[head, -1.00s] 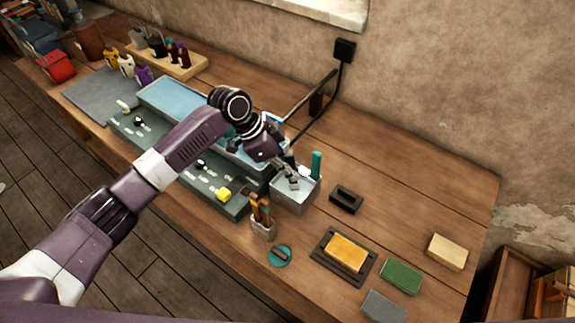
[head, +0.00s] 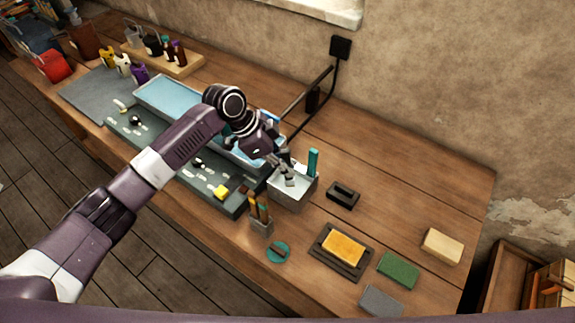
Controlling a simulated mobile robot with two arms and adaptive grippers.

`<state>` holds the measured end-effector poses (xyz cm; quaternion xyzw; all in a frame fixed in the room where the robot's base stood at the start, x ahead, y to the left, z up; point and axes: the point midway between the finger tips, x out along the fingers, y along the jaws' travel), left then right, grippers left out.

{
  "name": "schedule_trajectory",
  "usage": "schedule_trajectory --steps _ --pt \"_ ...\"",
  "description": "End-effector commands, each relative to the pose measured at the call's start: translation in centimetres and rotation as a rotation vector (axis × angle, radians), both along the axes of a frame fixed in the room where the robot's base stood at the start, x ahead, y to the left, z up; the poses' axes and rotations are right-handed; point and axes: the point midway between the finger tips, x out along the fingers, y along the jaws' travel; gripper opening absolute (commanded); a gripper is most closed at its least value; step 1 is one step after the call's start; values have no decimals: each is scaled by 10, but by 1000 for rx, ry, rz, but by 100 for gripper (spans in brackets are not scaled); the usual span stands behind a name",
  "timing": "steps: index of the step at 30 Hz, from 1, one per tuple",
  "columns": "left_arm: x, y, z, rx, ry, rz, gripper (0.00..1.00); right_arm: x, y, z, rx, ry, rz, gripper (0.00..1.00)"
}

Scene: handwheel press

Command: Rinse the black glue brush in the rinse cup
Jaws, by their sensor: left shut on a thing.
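My left gripper (head: 288,178) is over the open top of a grey metal container (head: 289,199), fingers pointing down at its mouth. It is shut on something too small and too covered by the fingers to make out. I cannot tell whether this is the black glue brush, and I see no clear black brush elsewhere. The container's inside is pale and partly covered by the gripper. I cannot tell for certain whether it is the rinse cup. My right gripper is not in view.
A teal upright piece (head: 313,161) stands at the container's back corner. A small holder (head: 262,226) with several wooden-handled tools stands in front. A blue-filled tray (head: 170,98) lies left. A black block (head: 343,194) and yellow pad (head: 344,244) lie right. The back right table is clear.

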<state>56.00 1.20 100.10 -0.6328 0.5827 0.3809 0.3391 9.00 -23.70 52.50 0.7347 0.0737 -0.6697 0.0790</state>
Motion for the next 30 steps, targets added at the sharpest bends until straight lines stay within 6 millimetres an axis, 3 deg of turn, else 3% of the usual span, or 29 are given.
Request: schedule_trajectory --steps 5,15,25,30 --pt "6 8 0 -1 0 1 0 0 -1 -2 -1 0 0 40" --pt "-6 -8 1 -1 1 0 0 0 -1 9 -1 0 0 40" --pt "6 8 0 -1 0 1 0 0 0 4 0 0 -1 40" --pt "2 3 2 -1 2 -1 0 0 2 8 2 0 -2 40"
